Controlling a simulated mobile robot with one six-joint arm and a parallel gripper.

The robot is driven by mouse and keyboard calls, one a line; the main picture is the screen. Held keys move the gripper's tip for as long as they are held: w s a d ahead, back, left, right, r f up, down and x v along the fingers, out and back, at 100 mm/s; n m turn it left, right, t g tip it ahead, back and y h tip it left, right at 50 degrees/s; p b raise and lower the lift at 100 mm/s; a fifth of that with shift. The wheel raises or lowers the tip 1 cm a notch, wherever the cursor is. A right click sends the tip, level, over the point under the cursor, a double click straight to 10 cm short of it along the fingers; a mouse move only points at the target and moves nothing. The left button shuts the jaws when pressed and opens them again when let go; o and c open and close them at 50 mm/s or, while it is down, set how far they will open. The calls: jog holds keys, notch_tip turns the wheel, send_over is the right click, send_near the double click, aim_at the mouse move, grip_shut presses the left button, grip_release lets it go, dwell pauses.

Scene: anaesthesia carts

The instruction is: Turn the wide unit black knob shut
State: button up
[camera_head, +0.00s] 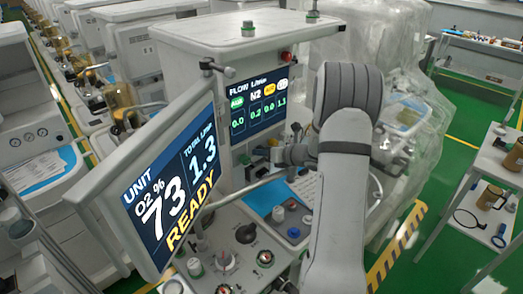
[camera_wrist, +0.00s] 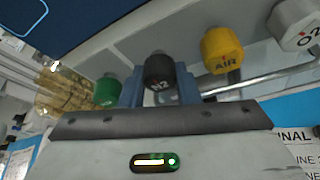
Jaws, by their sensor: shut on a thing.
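The black knob (camera_wrist: 159,74), marked N2 or similar, sits in a row under the unit's panel in the wrist view. My gripper (camera_wrist: 158,88) has its two blue fingers on either side of this knob and is shut on it. In the head view my gripper (camera_head: 283,155) reaches the front of the unit (camera_head: 220,38) below the flow screen (camera_head: 258,103). The black knob cannot be made out there. The flow screen shows N2 at about 0.2.
A green knob (camera_wrist: 107,91) is left of the black one; a yellow AIR knob (camera_wrist: 222,51) and a white O2 knob (camera_wrist: 296,24) are right. A metal rail runs close by. A large tilted monitor (camera_head: 165,185) reads READY. A side table (camera_head: 495,190) stands right.

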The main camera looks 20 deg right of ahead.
jog(key=shift+s+a+f+m, duration=0.1)
jog(key=shift+f+m, duration=0.15)
jog(key=shift+m, duration=0.05)
dwell(0.4)
jog(key=o, duration=0.9)
jog(key=shift+r, duration=0.15)
jog(key=shift+o, duration=0.4)
jog(key=shift+r, duration=0.1)
jog(key=shift+b+v, duration=0.7)
jog(key=shift+v, duration=3.2)
